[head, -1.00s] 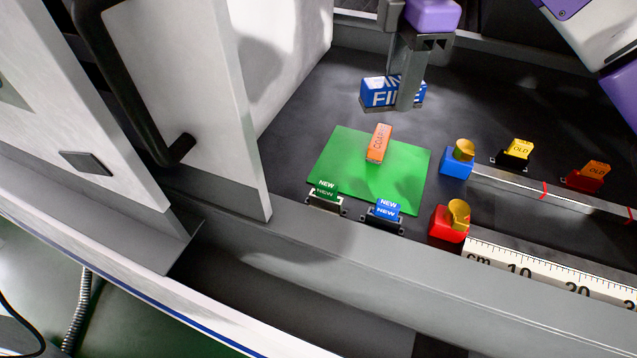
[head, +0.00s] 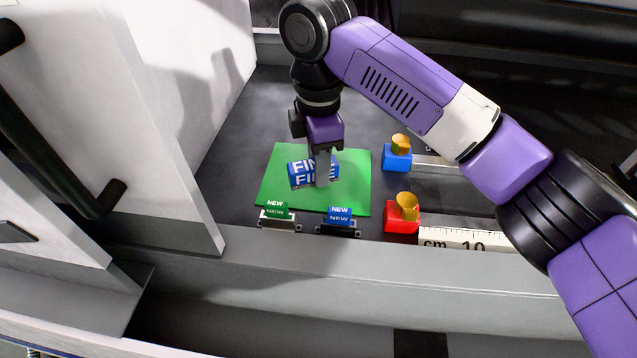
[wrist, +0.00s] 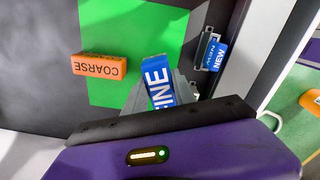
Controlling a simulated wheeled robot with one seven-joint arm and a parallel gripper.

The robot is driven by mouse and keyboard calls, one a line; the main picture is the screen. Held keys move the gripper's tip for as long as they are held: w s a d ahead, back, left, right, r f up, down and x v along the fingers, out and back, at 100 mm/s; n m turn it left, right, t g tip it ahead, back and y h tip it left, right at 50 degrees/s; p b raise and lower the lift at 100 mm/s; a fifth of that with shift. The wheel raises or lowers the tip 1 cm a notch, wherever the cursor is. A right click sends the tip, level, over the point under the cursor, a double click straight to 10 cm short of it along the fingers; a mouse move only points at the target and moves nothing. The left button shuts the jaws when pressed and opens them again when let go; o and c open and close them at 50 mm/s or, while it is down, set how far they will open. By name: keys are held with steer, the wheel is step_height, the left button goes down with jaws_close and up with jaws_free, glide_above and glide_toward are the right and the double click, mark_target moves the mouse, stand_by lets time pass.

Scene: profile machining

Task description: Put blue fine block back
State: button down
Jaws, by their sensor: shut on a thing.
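My gripper (head: 322,172) is shut on the blue fine block (head: 312,174), lettered "FINE" in white. In the head view the block is in front of the green mat (head: 355,195); I cannot tell whether it touches the mat. In the wrist view the blue block (wrist: 158,80) sits between my fingers, with the green mat (wrist: 110,25) behind it. The orange "COARSE" block (wrist: 99,66) lies to its left, overlapping the mat's edge in that view. The coarse block is hidden in the head view.
A green "NEW" label holder (head: 275,214) and a blue one (head: 340,218) stand along the mat's front edge. A blue clamp (head: 397,157) and a red clamp (head: 402,218) stand at right, by a ruler (head: 460,238). A white door panel (head: 150,110) borders the left.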

mark_target(319, 197)
steer(key=shift+f, duration=2.7)
steer(key=c, duration=1)
jaws_free()
steer(key=shift+f, duration=0.1)
steer(key=shift+c, duration=0.2)
step_height(319, 197, up, 12)
steer(key=shift+r, duration=0.15)
